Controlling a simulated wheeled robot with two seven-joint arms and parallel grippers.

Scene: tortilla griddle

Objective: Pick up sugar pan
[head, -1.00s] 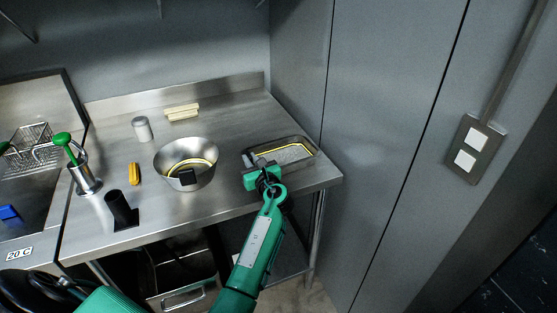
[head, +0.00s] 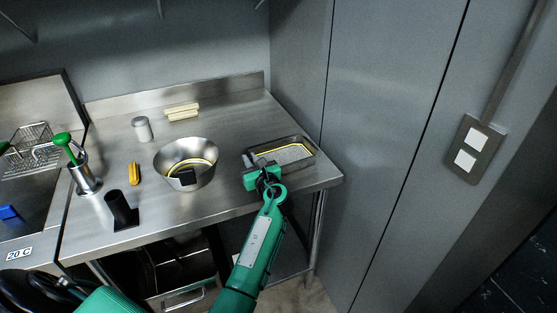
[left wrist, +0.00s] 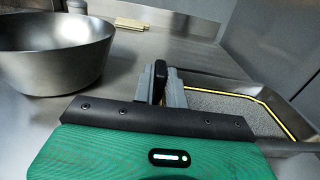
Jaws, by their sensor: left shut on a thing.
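The sugar pan (head: 296,152) is a shallow rectangular metal tray with grainy pale contents and a yellow line along its inside. It lies at the right end of the steel counter. In the left wrist view the pan (left wrist: 291,119) fills the right side. My left gripper (head: 257,161) is at the pan's left, near side. In the left wrist view its grey fingers (left wrist: 164,86) are shut on the pan's left edge, which they partly hide. My right gripper is not in view.
A round metal bowl (head: 203,172) with a black object inside stands left of the pan. A grey wall (head: 345,120) rises close on the right. A shaker (head: 142,130), pale sticks (head: 182,112) and a black holder (head: 121,210) stand further left.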

